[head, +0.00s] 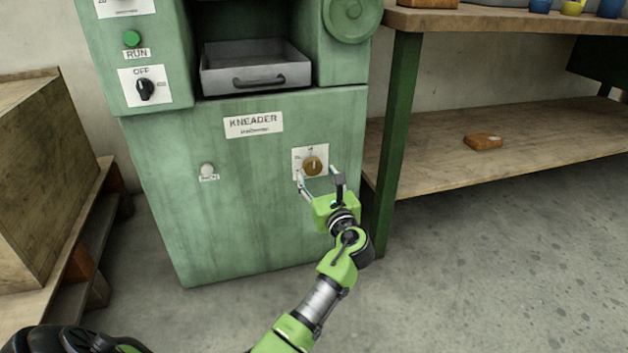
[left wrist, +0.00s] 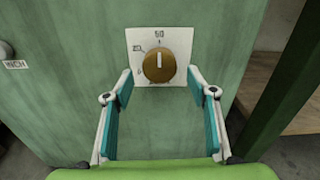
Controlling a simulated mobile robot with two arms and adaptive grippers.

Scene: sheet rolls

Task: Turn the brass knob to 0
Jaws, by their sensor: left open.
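The brass knob (head: 314,166) sits on a white plate (head: 299,153) on the lower right front of the green kneader machine (head: 240,220). In the left wrist view the knob (left wrist: 159,67) is round, with a pale pointer line directed up toward the mark at the top of its plate (left wrist: 180,36). My left gripper (head: 320,178) is open in front of the knob. In the left wrist view its two teal-padded fingers (left wrist: 160,88) stand to either side, below the knob, apart from it. My right gripper is not in view.
A black OFF switch (head: 145,89), a green RUN button (head: 132,38) and a pale button (head: 207,170) are on the machine. A metal tray (head: 258,70) sits in its opening. A wooden bench with a green leg (head: 396,130) stands close at right. Wooden crates (head: 40,180) are at left.

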